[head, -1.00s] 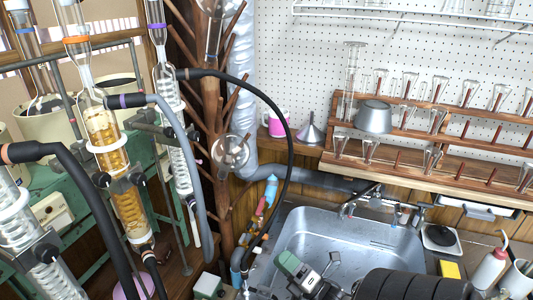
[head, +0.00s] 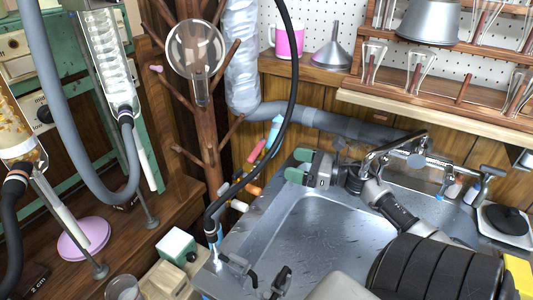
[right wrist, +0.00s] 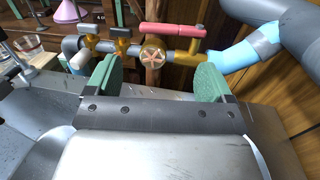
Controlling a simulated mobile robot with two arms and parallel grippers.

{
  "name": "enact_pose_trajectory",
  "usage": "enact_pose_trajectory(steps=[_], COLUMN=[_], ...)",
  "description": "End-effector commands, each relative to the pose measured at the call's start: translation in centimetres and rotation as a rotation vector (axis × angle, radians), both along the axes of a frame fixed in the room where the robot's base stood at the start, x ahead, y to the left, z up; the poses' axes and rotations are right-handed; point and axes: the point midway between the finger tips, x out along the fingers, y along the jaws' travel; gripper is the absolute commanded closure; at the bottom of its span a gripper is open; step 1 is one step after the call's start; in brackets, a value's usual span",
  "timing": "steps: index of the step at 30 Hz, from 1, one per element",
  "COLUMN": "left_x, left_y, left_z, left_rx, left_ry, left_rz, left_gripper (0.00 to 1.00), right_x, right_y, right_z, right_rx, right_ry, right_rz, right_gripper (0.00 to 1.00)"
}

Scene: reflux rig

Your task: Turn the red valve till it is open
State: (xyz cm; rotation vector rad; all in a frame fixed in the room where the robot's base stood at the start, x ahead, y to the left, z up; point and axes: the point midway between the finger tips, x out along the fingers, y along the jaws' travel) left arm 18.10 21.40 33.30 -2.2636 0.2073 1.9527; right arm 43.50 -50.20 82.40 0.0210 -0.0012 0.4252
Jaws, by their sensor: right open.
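The red valve handle (head: 257,151) shows in the head view on a short pipe run left of the sink. In the right wrist view the red handle (right wrist: 172,30) lies roughly along the pipe, above brass fittings (right wrist: 153,55). My right gripper (head: 308,169) is open and empty, with green finger pads, over the sink's back left corner, to the right of the valve. In the right wrist view its pads (right wrist: 157,75) stand wide apart, with the handle beyond them and not touched. My left gripper is not in view.
A light blue pipe end (head: 275,130) joins the grey drain pipe (head: 335,122). A black hose (head: 289,90) hangs close by. The sink (head: 330,235) is empty in its visible middle.

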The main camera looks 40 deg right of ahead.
Motion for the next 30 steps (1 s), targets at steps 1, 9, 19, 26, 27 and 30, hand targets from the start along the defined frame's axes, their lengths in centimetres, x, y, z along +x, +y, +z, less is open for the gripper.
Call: enact_pose_trajectory(steps=[1, 9, 19, 26, 27, 30], left_x=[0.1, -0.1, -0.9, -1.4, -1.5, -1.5], left_y=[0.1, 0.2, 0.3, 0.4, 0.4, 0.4], left_z=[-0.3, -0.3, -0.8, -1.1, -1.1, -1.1], left_rx=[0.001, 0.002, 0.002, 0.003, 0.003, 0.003], left_ry=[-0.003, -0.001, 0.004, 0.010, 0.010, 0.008], left_rz=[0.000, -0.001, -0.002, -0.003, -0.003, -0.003], left_gripper=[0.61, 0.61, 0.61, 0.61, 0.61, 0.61], right_x=[0.1, 3.1, 8.2, 9.7, 9.8, 9.9], right_y=[0.0, 1.2, 3.5, 4.3, 4.3, 4.4], right_z=[-0.1, 0.3, 0.2, 0.1, 0.1, 0.0], right_rx=[-0.014, -0.020, -0.017, -0.016, -0.017, -0.017], right_ry=[-0.003, -0.006, -0.006, -0.003, -0.002, -0.002], right_rz=[0.000, -0.001, -0.002, -0.001, -0.001, -0.001], right_gripper=[0.17, 0.17, 0.17, 0.17, 0.17, 0.17])
